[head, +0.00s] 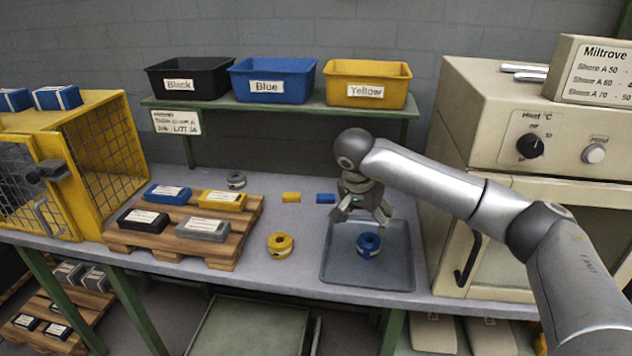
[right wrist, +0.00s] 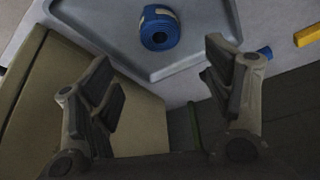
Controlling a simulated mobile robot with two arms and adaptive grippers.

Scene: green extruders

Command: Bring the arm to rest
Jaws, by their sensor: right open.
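My right arm comes in from the right in the head view. Its gripper (head: 361,216) is open and empty, above the back part of a grey tray (head: 340,272) on the bench. A blue ring-shaped roll (head: 368,245) lies in the tray, just in front of and below the fingers. In the right wrist view the two fingers (right wrist: 165,95) stand wide apart with nothing between them. The blue roll (right wrist: 160,28) lies beyond them in the tray (right wrist: 205,50). My left gripper is not in view.
A beige oven (head: 500,150) stands close right of the tray. A shelf (head: 285,110) with black, blue and yellow bins is behind. A wooden pallet (head: 185,250) with several blocks, a yellow roll (head: 280,245), and small yellow (head: 291,197) and blue (head: 326,198) pieces lie on the bench.

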